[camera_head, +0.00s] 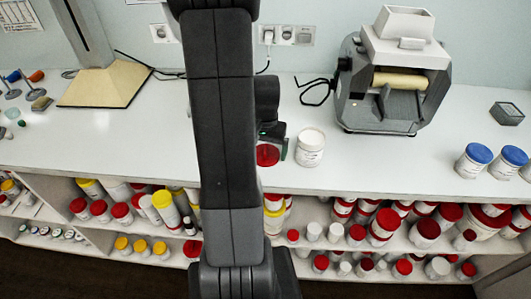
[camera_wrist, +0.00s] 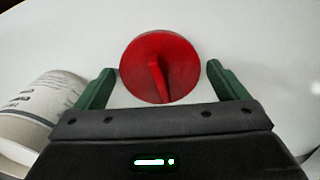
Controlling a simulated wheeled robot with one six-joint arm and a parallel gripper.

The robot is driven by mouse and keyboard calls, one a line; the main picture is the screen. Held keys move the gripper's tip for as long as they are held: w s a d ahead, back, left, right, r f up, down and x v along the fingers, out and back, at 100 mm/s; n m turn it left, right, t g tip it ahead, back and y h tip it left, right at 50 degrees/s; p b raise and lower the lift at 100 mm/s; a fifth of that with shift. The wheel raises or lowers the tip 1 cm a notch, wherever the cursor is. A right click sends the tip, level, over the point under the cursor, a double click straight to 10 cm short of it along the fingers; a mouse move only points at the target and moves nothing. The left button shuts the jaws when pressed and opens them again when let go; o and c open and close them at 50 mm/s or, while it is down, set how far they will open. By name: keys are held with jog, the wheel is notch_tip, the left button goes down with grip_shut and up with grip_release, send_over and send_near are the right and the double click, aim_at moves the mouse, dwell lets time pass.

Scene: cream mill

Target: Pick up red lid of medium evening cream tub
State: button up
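The red lid (camera_head: 267,155) lies on the white counter beside a white tub. In the wrist view the lid (camera_wrist: 160,67) is round, with a raised ridge across its middle. My gripper (camera_wrist: 158,85) is open, with one green finger on each side of the lid and gaps between. In the head view my gripper (camera_head: 283,148) is at the lid, partly hidden by my arm. The open white tub (camera_head: 310,148) stands upright just right of the lid; in the wrist view it shows at the left edge (camera_wrist: 40,110). Its label is too small to read.
A grey mill (camera_head: 385,95) stands at the back right of the counter (camera_head: 420,165). Two blue-lidded tubs (camera_head: 473,160) and a dark box (camera_head: 507,113) are farther right. Shelves below hold many red- and yellow-lidded tubs (camera_head: 385,225).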

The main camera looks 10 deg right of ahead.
jog(key=c, duration=0.6)
